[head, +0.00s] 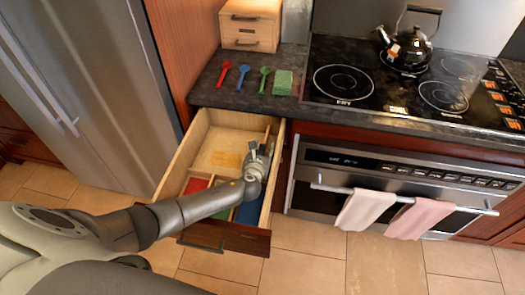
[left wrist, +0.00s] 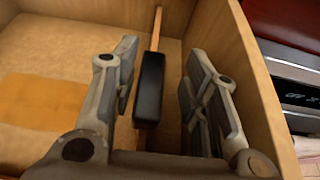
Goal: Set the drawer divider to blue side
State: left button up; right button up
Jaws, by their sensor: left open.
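The wooden drawer (head: 178,161) is pulled out below the counter. Its front part has red (head: 196,186), green (head: 222,212) and blue (head: 249,208) sections, left to right, partly covered by my left arm. The divider (left wrist: 156,29) appears as a thin wooden strip with a black grip (left wrist: 150,88) in the left wrist view. My left gripper (head: 259,150) is inside the drawer near its right wall. In the left wrist view my left gripper (left wrist: 158,92) is open, with the black grip between its fingers; contact is not clear. My right gripper is not in view.
Red (head: 224,75), blue (head: 243,74) and green (head: 264,76) spoons and a green sponge (head: 283,82) lie on the counter. The oven (head: 400,168) with two towels stands right of the drawer. The fridge (head: 95,90) is at left.

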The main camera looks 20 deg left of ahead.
pick_arm(q)
jog(key=shift+s+a, duration=0.1)
jog(key=shift+s, duration=0.2)
jog(key=v, duration=1.1)
jog(key=shift+s+d, duration=0.2)
jog(key=shift+r, duration=0.2)
